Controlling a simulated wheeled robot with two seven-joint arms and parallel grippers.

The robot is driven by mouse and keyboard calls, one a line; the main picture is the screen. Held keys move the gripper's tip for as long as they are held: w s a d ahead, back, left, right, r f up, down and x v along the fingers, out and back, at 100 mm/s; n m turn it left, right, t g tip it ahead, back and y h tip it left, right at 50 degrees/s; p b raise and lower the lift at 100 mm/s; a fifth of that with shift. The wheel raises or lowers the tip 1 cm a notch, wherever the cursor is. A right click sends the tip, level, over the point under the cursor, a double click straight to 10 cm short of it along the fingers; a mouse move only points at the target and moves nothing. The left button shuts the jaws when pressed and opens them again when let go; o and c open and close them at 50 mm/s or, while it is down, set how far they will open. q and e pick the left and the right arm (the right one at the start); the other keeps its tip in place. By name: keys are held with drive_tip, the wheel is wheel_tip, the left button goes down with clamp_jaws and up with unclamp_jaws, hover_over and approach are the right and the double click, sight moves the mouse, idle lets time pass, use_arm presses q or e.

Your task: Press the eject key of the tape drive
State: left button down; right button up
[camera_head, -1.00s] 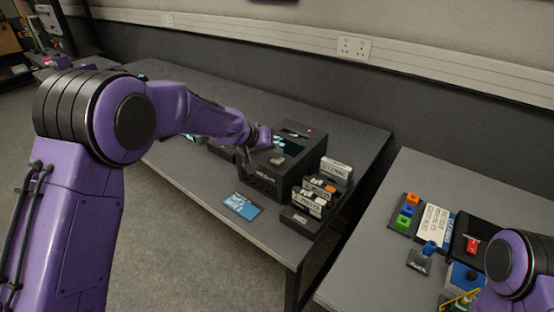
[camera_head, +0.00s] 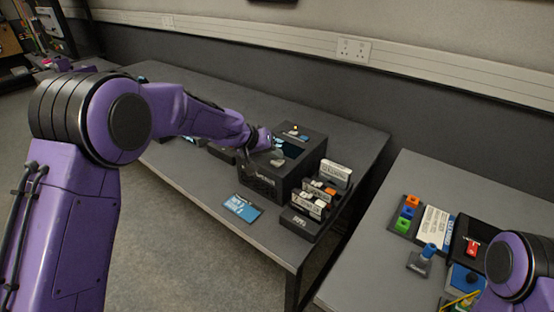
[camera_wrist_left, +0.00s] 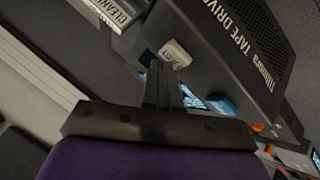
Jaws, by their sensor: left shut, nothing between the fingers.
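The tape drive (camera_head: 262,184) is a dark box on the table, with a lit bluish panel and a small amber lamp on top. The left wrist view shows its lettered face (camera_wrist_left: 240,35). My left gripper (camera_head: 277,153) is shut and empty at the near left part of the drive's top. In the left wrist view its fingers (camera_wrist_left: 164,76) end close by a pale key (camera_wrist_left: 175,53) with unreadable marks; I cannot tell if they touch. A blue key (camera_wrist_left: 221,106) shows beside the fingers. I cannot tell which key is eject. My right gripper is out of view.
A rack of labelled cartridges (camera_head: 318,199) stands right of the drive, and a blue card (camera_head: 241,208) lies in front. A second table at right holds coloured blocks (camera_head: 407,213) and a red switch (camera_head: 472,247). A gap separates the tables.

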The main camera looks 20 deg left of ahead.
sight(274, 161)
use_arm(q)
drive_tip(key=shift+r, duration=0.55)
wheel_tip(274, 161, up, 5)
drive_tip(key=p, duration=0.5)
idle(0.4)
